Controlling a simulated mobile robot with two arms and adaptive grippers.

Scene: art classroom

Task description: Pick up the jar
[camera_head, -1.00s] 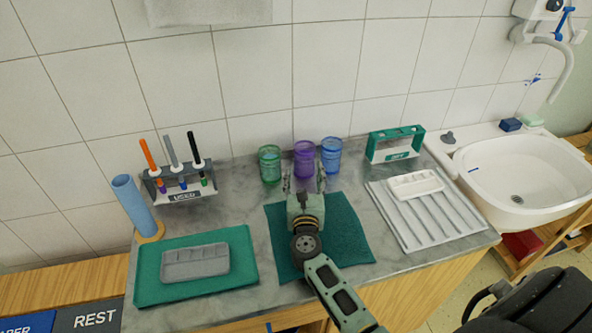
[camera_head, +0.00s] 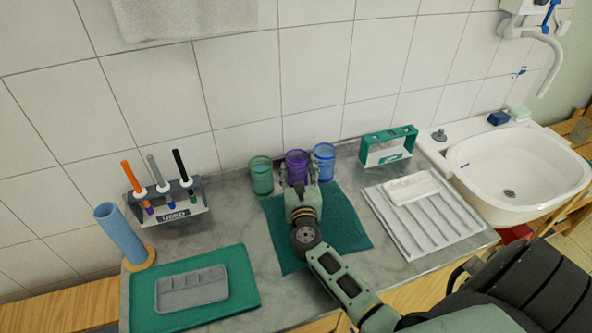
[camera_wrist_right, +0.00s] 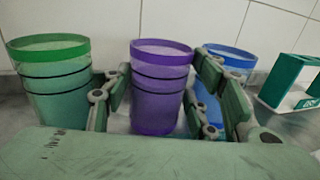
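Three jars stand in a row by the wall: a green jar (camera_head: 261,176), a purple jar (camera_head: 297,161) and a blue jar (camera_head: 325,160). My right gripper (camera_head: 300,178) is open in front of the purple jar and hides its lower part. In the right wrist view the purple jar (camera_wrist_right: 160,95) stands upright between the two fingers of my right gripper (camera_wrist_right: 160,85). The green jar (camera_wrist_right: 55,80) is left of the fingers, and the blue jar (camera_wrist_right: 230,60) is partly hidden behind the right finger. My left gripper is not in view.
A teal cloth (camera_head: 345,222) lies under my right arm. A pen rack (camera_head: 180,212), blue tube (camera_head: 122,235) and grey palette (camera_head: 190,289) are at left. A teal-and-white holder (camera_head: 386,149), ribbed white tray (camera_head: 432,222) and sink (camera_head: 515,170) are at right.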

